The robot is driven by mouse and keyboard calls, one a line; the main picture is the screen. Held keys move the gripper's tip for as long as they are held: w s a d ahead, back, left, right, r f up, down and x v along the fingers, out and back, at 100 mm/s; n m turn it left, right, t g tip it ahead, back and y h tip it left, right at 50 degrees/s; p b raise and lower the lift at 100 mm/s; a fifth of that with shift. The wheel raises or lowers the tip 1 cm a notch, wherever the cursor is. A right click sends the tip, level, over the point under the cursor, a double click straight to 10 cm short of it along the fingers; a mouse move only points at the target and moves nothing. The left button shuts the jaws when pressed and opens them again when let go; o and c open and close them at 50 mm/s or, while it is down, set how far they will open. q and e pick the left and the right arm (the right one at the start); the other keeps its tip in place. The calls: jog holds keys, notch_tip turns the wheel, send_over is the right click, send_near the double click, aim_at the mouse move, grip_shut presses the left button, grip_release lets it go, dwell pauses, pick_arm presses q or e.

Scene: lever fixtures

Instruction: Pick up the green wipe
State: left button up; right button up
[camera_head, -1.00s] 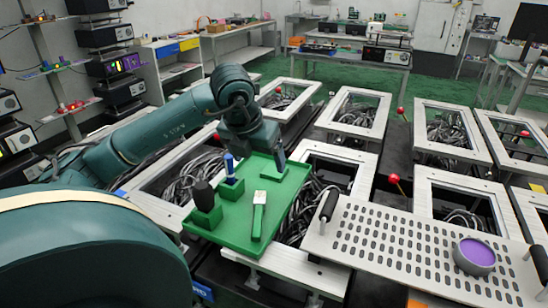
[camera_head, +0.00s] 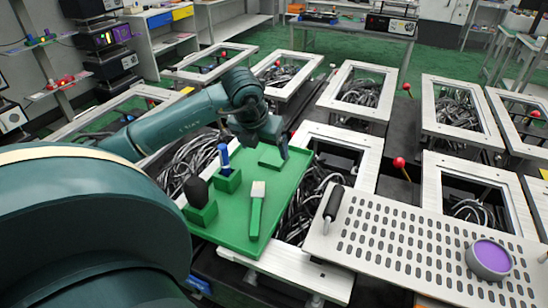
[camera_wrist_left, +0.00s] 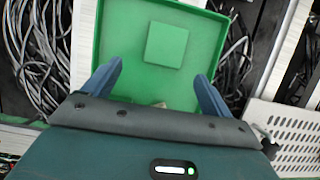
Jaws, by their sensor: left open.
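The green wipe looks to be the flat green square (camera_head: 271,158) at the far end of a green tray (camera_head: 232,236); it also shows whole in the wrist view (camera_wrist_left: 166,45). My left gripper (camera_head: 265,148) is over the far part of the tray, close to the square. In the wrist view its two blue fingers (camera_wrist_left: 160,80) are spread apart with nothing between them, and the square lies beyond their tips. The far finger is partly hidden in the head view. My right gripper is out of view.
The tray also carries a green-handled tool with a white head (camera_head: 257,205), a blue item in a green holder (camera_head: 228,180) and a black item in a green block (camera_head: 201,210). A perforated plate (camera_head: 410,245) with a purple-topped round container (camera_head: 489,258) lies to the right.

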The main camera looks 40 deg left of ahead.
aim_at(271, 161)
pick_arm(q)
jog(key=shift+w+d+p+x, duration=0.15)
jog(key=shift+p+x, duration=0.25)
jog(key=shift+x, duration=1)
jog(key=shift+w+d+p+x, duration=0.15)
jog(key=shift+p+x, duration=0.25)
jog(key=shift+x, duration=0.95)
jog(key=shift+s+r, duration=0.1)
jog(key=shift+s, duration=0.05)
jog(key=shift+c, duration=0.5)
jog(key=c, duration=1)
jog(key=shift+o, duration=0.2)
notch_tip(271, 161, up, 10)
jog(key=b, duration=0.1)
jog(key=o, duration=0.4)
jog(key=shift+d, duration=0.1)
jog(key=c, duration=0.3)
jog(key=shift+c, duration=0.2)
